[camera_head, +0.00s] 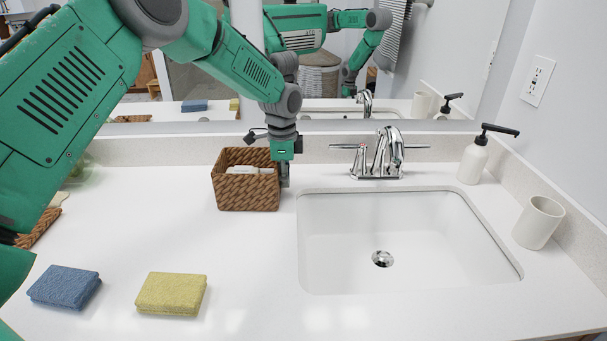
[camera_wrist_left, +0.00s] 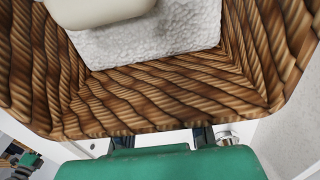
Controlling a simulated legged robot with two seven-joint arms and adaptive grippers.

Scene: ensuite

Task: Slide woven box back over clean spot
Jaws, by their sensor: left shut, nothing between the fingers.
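The brown woven box (camera_head: 247,193) stands upright on the white counter, left of the sink and near the back ledge, with white items inside. My left gripper (camera_head: 284,181) points down at the box's right side, between the box and the sink edge. It is shut with nothing between its fingers. In the left wrist view the woven box (camera_wrist_left: 160,100) fills most of the picture, and the dark fingers (camera_wrist_left: 163,138) show beyond its rim, mostly hidden by the green gripper body. I cannot tell whether they touch the box. No clean spot can be made out. My right gripper is not in view.
The sink (camera_head: 400,235) lies right of the box, with a chrome faucet (camera_head: 385,155) behind it. A soap dispenser (camera_head: 474,160) and a cup (camera_head: 538,222) stand at right. Blue (camera_head: 65,287) and yellow (camera_head: 171,293) cloths lie in front.

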